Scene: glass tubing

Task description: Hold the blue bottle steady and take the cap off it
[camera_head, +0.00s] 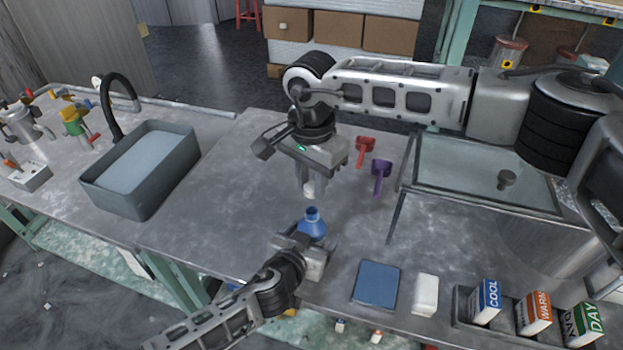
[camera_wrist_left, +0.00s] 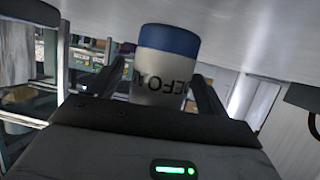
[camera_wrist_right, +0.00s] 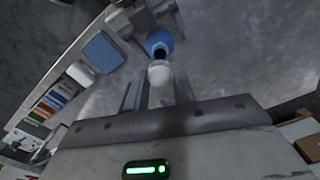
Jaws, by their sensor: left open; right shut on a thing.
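The blue bottle (camera_head: 312,224) stands upright near the front edge of the table, its neck bare. In the left wrist view the bottle (camera_wrist_left: 168,65) shows a white label with partly hidden dark lettering, between the fingers. My left gripper (camera_head: 304,252) is open around the bottle's lower part; whether a finger touches it I cannot tell. My right gripper (camera_head: 310,187) is shut on the white cap (camera_wrist_right: 160,73) and holds it above the bottle, apart from it. In the right wrist view the bottle (camera_wrist_right: 159,41) shows a dark open mouth beyond the cap.
A blue pad (camera_head: 376,285) and a white block (camera_head: 425,295) lie right of the bottle. Red (camera_head: 365,150) and purple (camera_head: 381,175) pieces lie behind. A rack with labelled boxes (camera_head: 486,302) stands at front right. A grey basin (camera_head: 140,170) is at left. Table between basin and bottle is clear.

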